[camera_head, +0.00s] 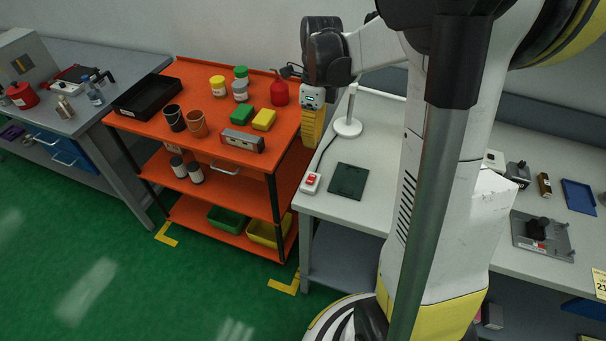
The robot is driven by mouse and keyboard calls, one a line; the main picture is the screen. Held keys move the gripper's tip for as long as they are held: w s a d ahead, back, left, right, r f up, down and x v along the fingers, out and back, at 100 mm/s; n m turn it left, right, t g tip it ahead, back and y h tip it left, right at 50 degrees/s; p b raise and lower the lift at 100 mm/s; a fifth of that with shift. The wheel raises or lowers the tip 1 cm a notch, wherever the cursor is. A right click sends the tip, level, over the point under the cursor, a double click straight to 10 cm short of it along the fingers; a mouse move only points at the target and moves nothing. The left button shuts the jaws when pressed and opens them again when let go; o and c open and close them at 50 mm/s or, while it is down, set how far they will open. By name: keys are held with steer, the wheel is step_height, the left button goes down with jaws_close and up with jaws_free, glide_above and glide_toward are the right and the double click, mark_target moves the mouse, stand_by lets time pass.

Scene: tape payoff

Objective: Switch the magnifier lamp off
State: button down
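The magnifier lamp (348,126) has a round white base and a thin white post on the pale bench. Its head is hidden behind my arm. A dark cable runs from the lamp's base toward a small white switch box (311,183) with a red rocker at the bench's front left corner. I cannot tell the rocker's position or whether the lamp is lit. My gripper (312,135) appears as a yellow ridged part pointing down, left of the lamp base and beyond the switch box. It appears apart from the switch; its finger opening cannot be made out.
A dark green plate (348,180) lies right of the switch box. An orange cart (150,124) stands left of the bench, carrying cups, jars, a red can (279,93) and a black tray (148,97). My arm hides the bench's middle. Green floor is open at front left.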

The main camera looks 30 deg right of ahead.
mark_target(308, 187)
steer(key=f+b, duration=0.1)
steer(key=f, duration=0.3)
steer(key=a+f+b, duration=0.1)
steer(key=f+b, duration=0.1)
steer(key=f, duration=0.3)
steer(key=s+f+b, duration=0.1)
steer(key=f+b, duration=0.1)
steer(key=f, duration=0.3)
steer(key=shift+a, duration=0.3)
steer(key=shift+s+a+f+t+h+b, duration=0.2)
steer(key=shift+f+t+h+b, duration=0.2)
steer(key=shift+f+b, duration=0.15)
steer(key=shift+r, duration=0.15)
steer(key=shift+w+d, duration=0.15)
steer(key=shift+r+p, duration=0.1)
steer(key=shift+p, duration=0.25)
steer(key=shift+r+p, duration=0.45)
steer(key=shift+r, duration=0.25)
